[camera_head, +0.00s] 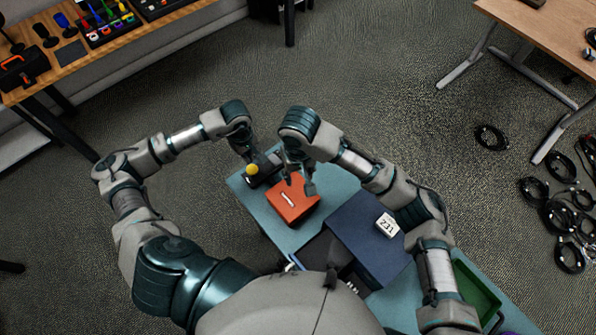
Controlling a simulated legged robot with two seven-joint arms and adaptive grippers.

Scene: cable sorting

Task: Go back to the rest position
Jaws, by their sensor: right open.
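My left gripper (250,158) is at the far left end of the teal table (242,188), right by a black object with a yellow top (252,169). Its fingers are small and dark here, so I cannot tell whether they are open or touch that object. My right gripper (299,184) is open, with its fingers pointing down over an orange-red box (292,204). I cannot tell whether the fingers touch the box. Both arms are bent and stretched forward over the table.
A dark blue box (366,243) with a white "231" block (387,225) stands right of the orange-red box. A green tray (478,291) is at lower right. Several black cables (568,220) lie on the floor at right. A tool bench (75,52) and a wooden table (548,25) stand farther off.

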